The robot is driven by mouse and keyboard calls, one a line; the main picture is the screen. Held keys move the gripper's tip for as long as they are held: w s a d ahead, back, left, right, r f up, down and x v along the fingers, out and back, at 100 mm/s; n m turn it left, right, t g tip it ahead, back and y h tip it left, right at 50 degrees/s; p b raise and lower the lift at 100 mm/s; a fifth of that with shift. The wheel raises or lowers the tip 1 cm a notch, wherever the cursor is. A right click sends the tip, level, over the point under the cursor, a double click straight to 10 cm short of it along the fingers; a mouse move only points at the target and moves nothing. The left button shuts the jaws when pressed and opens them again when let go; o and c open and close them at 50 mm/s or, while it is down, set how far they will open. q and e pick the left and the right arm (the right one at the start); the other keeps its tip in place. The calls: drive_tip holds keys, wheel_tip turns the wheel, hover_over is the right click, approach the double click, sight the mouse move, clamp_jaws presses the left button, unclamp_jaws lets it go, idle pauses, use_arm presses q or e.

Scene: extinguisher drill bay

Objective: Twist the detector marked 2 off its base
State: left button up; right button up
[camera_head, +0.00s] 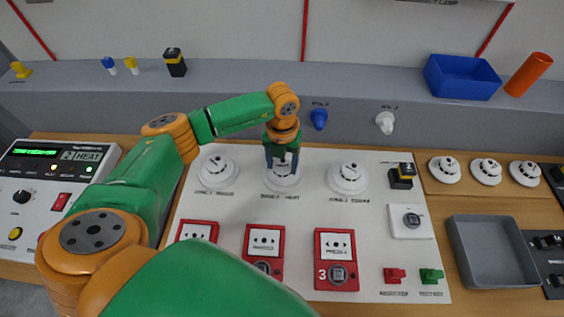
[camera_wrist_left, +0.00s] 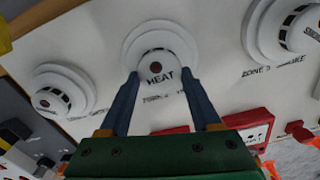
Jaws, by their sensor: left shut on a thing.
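The middle detector (camera_head: 281,182) is white and round, on its base on the white panel, above a label that reads as zone 2 heat. In the left wrist view the detector (camera_wrist_left: 158,62) shows a dark red dot and the word HEAT. My left gripper (camera_head: 282,164) points down onto it, with blue fingers on either side of its head, shut on it. The fingers (camera_wrist_left: 160,78) show closely in the wrist view too. Part of the detector is hidden behind the gripper. My right gripper is in neither view.
Similar detectors sit left (camera_head: 218,171) and right (camera_head: 348,178) on the panel (camera_head: 310,215). Red call points (camera_head: 336,258) are in front. Several spare detectors (camera_head: 486,171) and an empty grey tray (camera_head: 490,245) are at the right. A blue bin (camera_head: 462,77) stands on the ledge behind.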

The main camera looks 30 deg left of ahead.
use_arm(q)
drive_tip(key=shift+r+p, duration=1.1)
drive_tip(key=shift+r, duration=0.4)
drive_tip(key=shift+r+p, duration=0.4)
drive_tip(key=shift+r, duration=1)
